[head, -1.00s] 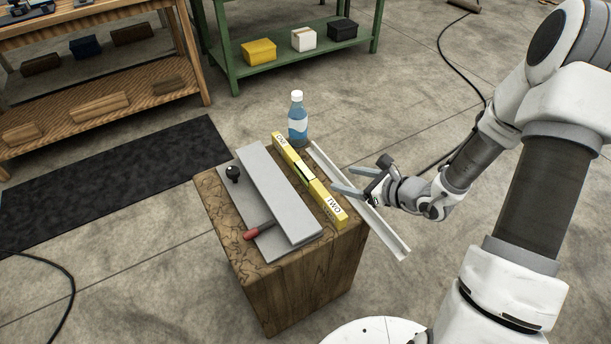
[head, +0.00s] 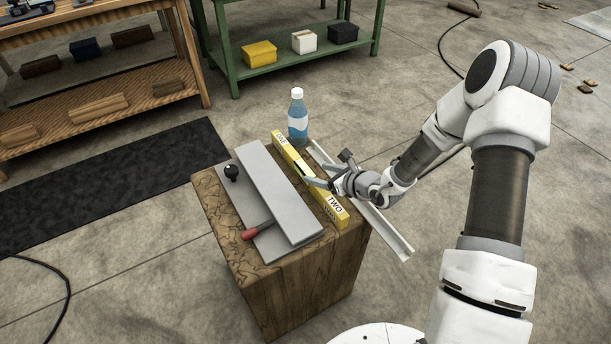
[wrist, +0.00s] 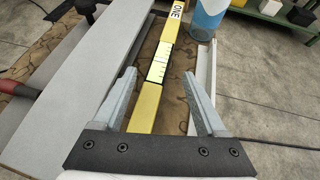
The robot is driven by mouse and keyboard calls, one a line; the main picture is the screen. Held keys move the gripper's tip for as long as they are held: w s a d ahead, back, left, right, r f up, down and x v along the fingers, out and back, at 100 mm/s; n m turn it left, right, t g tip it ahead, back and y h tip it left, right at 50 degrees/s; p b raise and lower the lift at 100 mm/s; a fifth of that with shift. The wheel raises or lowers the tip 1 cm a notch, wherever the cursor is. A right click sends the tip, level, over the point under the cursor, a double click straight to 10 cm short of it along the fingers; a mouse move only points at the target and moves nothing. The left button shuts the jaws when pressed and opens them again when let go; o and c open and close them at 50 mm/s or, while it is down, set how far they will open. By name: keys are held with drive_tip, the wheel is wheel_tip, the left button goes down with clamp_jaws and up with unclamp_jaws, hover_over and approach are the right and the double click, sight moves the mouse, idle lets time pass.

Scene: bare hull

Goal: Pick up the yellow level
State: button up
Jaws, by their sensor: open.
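The yellow level (head: 328,203) lies on top of a wooden block, with "TWO" printed near its front end and a pale window at its middle. In the wrist view the level (wrist: 146,107) runs away from me between my fingers. My gripper (head: 318,183) is open and empty at the middle of the level, coming from the right. In the wrist view my gripper's fingertips (wrist: 160,73) sit one on each side of the level. Whether the fingers touch it I cannot tell.
The wooden block (head: 288,285) also bears a grey plate (head: 270,190) left of the level, with a red handle (head: 257,231) and a black knob (head: 231,172). A pale metal channel (head: 390,236) lies right of the level, overhanging the block. A blue bottle (head: 298,122) stands behind.

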sight(306, 169)
drive_tip(key=b+x, duration=0.1)
drive_tip(key=x, duration=0.3)
drive_tip(key=shift+w+a+f, duration=0.1)
drive_tip(key=shift+w+a, duration=0.15)
drive_tip(key=shift+w, duration=0.05)
clamp_jaws()
idle(1.1)
